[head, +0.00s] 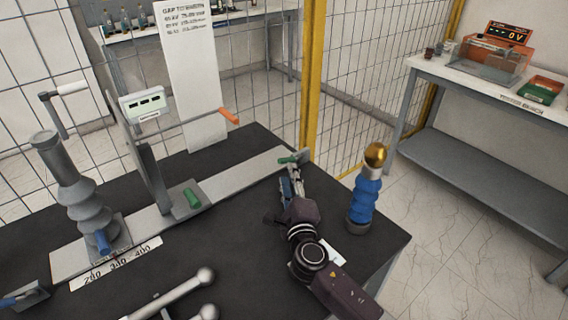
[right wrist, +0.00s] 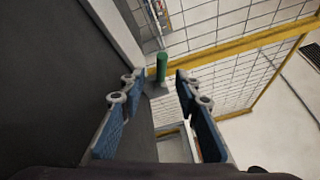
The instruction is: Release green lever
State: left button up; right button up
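A green lever (head: 288,159) sits at the far right end of the long grey rail (head: 240,176). It also shows upright in the right wrist view (right wrist: 161,66), in the gap between my fingers and just beyond the tips. My right gripper (head: 291,180) is open and empty, close to this lever; I cannot tell whether it touches. Its two blue-padded fingers stand apart in the right wrist view (right wrist: 157,80). A second green handle (head: 192,197) lies on a plate midway along the rail.
A blue ribbed bushing with a gold top (head: 365,190) stands right of my right arm. A yellow-framed mesh fence (head: 313,75) stands behind. A bench (head: 475,82) is at right.

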aim_at(285, 161)
jog(key=w, duration=0.4)
jog(key=w+b, duration=0.1)
jog(key=w, duration=0.1)
jog(key=shift+w+a, duration=0.15)
jog(key=shift+a, duration=0.2)
jog(key=shift+w+r, duration=0.1)
jog(key=shift+w, duration=0.45)
jog(key=shift+c, duration=0.4)
grip_shut()
